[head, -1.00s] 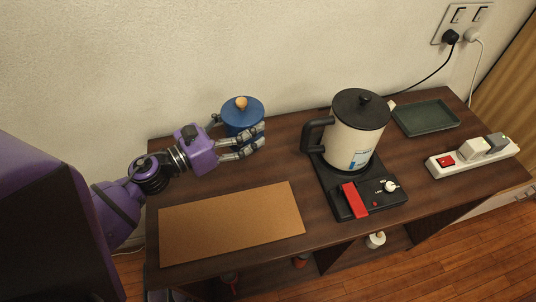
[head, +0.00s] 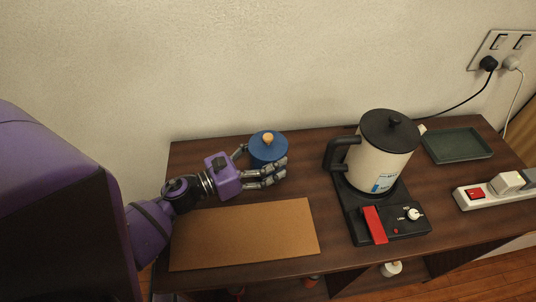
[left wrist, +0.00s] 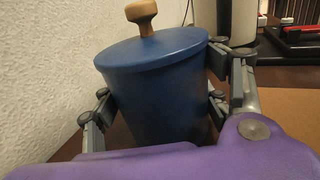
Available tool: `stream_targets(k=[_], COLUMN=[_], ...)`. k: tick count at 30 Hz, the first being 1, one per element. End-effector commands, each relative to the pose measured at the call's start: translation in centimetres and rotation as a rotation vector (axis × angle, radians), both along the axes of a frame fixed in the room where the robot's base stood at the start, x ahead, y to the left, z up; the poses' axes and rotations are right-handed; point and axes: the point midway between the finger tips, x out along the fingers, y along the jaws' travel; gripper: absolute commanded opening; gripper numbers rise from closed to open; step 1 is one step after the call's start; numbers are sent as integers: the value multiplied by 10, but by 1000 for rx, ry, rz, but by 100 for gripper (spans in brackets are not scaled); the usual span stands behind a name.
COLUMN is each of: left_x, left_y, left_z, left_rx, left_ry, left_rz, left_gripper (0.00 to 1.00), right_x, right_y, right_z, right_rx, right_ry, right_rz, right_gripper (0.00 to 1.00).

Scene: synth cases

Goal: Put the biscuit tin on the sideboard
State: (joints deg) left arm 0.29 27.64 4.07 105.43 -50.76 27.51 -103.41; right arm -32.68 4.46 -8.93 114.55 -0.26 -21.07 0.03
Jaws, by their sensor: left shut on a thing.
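The biscuit tin (head: 268,149) is a blue round tin with a wooden knob on its lid. My left gripper (head: 265,163) is shut around its sides, and the tin stands upright at the back left of the dark wooden sideboard (head: 316,166). In the left wrist view the tin (left wrist: 160,85) sits between the grey fingers, leaning a little in the picture. The fingers hide its lower part, so I cannot tell whether its base touches the top. My right gripper is not in view.
A tan mat (head: 245,236) lies in front of the tin. A cream kettle (head: 378,160) stands on a black base (head: 358,215) to the right. Further right are a green tray (head: 457,145) and a power strip (head: 485,195). Bare wood lies between tin and kettle.

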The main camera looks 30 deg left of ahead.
Motion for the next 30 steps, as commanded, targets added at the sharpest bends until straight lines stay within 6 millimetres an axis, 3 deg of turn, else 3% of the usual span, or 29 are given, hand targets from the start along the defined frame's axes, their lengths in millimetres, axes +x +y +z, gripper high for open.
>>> stream_targets(k=[5, 17, 30], left_x=[0, 0, -59], left_y=[0, 0, 34], left_z=[0, 5, -1], left_rx=[-1, 0, 1], left_ry=[1, -1, 5], left_rz=[0, 1, 2], left_gripper=[87, 87, 87], right_x=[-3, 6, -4], right_y=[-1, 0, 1], right_z=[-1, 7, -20], right_rx=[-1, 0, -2], right_ry=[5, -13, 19], right_rz=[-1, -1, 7], right_gripper=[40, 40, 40])
